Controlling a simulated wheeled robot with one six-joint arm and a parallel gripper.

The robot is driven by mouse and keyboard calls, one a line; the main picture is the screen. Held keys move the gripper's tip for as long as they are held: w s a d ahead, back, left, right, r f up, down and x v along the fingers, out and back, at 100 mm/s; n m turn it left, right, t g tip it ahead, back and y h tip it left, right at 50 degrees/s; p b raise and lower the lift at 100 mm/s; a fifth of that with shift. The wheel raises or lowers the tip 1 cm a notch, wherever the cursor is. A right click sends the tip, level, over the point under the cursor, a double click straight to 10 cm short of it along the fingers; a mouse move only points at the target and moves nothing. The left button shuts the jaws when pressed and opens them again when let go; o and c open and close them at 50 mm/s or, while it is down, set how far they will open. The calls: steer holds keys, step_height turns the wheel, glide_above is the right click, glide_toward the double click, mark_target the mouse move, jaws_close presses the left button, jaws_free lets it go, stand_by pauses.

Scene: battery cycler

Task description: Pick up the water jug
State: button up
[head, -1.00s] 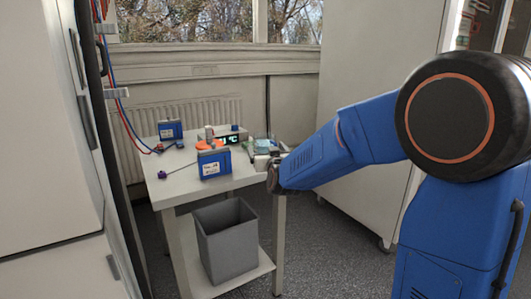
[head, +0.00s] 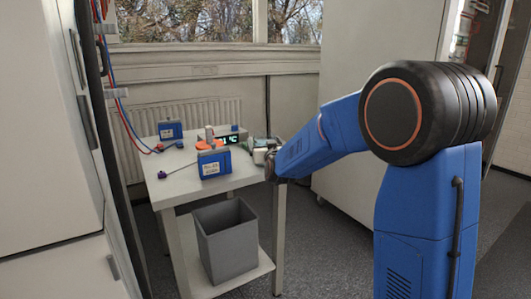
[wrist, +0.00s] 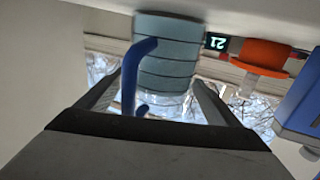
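The water jug (wrist: 178,60) is a pale blue, banded cylinder with a darker blue handle (wrist: 128,78). It shows near the top middle of the upside-down wrist view. My gripper (wrist: 158,80) is open, one finger to either side of the jug and its handle. I cannot tell whether the fingers touch the jug. In the head view, my gripper (head: 271,166) is at the table's right edge, beside a pale object (head: 262,152) that seems to be the jug, mostly hidden by the arm.
The white table (head: 180,190) also carries blue battery packs (head: 214,165), an orange item (head: 208,145) and a device with a lit display (head: 231,139). A grey bin (head: 228,242) stands on the lower shelf. A tall cabinet closes off the back right.

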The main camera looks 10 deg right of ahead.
steer(key=c, duration=1.5)
steer(key=shift+r, duration=0.15)
steer(key=shift+r, duration=4.8)
steer(key=shift+r, duration=0.1)
